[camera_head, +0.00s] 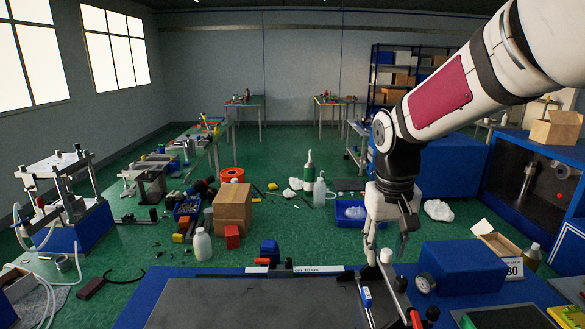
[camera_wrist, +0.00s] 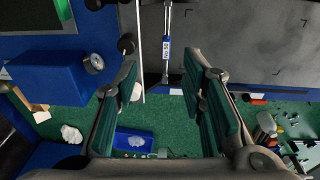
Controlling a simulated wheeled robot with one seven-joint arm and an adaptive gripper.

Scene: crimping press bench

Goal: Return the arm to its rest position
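My arm (camera_head: 470,90) reaches in from the upper right in the head view and bends down at the wrist. My gripper (camera_head: 388,250) points downward above the back edge of the blue bench (camera_head: 150,300), left of a blue block (camera_head: 462,268). The wrist view shows my gripper (camera_wrist: 165,88) with its two green-padded fingers wide apart and nothing between the pads. A slim tool with a blue label (camera_wrist: 166,50) lies on the bench beyond the fingertips, apart from them. The exact height of the fingertips over the bench is hard to tell.
A round gauge (camera_head: 425,283) and a white-capped post (camera_head: 386,256) stand close to my gripper. A dark grey plate (camera_head: 240,305) covers the bench middle and is mostly clear. Bottles, a cardboard box (camera_head: 232,207) and a blue tray (camera_head: 350,212) lie on the green floor behind.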

